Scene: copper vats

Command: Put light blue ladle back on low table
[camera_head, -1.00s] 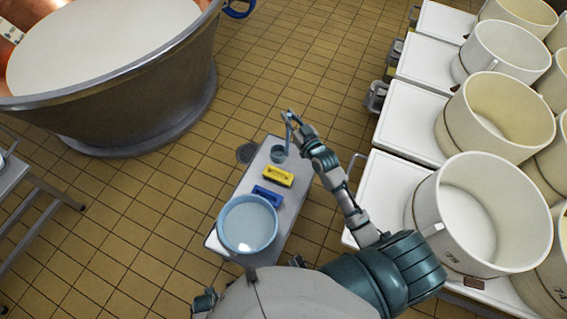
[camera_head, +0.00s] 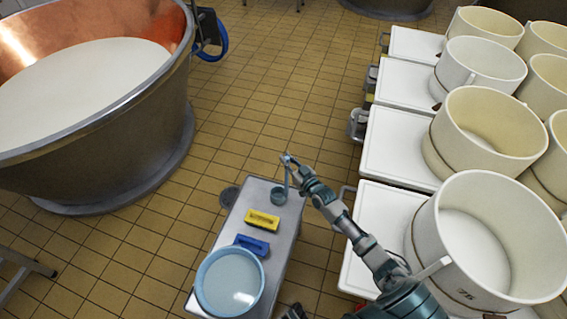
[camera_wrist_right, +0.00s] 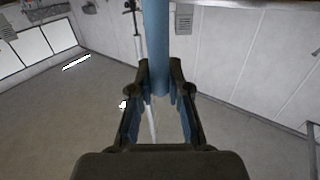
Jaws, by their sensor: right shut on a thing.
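The light blue ladle (camera_head: 278,195) has its cup over the far end of the low table (camera_head: 284,224) in the head view. I cannot tell whether the cup touches the tabletop. Its handle rises to my right gripper (camera_head: 291,163), which is shut on the handle's upper part. In the right wrist view the blue handle (camera_wrist_right: 156,45) stands between the two fingers (camera_wrist_right: 158,95). My left gripper is not clearly in view.
A yellow brush (camera_head: 262,219), a blue brush (camera_head: 252,245) and a light blue bucket (camera_head: 230,282) stand on the low table. A copper vat (camera_head: 95,110) is at left. White carts with large cream tubs (camera_head: 475,235) line the right. Tiled floor lies open beyond the table.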

